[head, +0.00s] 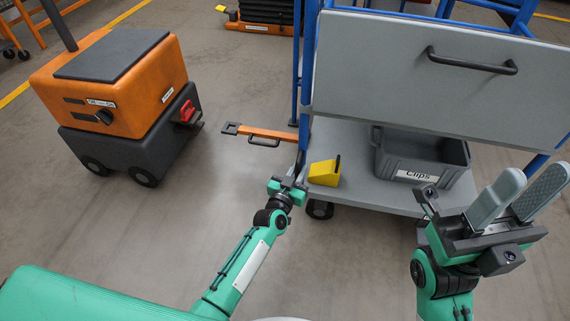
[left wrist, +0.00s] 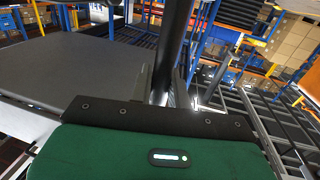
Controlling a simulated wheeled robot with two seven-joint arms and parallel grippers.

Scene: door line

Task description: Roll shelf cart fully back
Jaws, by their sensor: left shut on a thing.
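The shelf cart (head: 345,195) has a blue frame, a grey upper panel with a dark handle (head: 472,62), and a grey lower shelf on casters. My left gripper (head: 293,176) is at the cart's near left corner, shut on a dark upright bar.
A grey bin labelled Clips (head: 425,158) and a yellow bin (head: 325,172) sit on the lower shelf. An orange bar with a handle (head: 268,134) juts left beside the cart. An orange and black wheeled machine (head: 118,95) stands left. Clear floor lies between.

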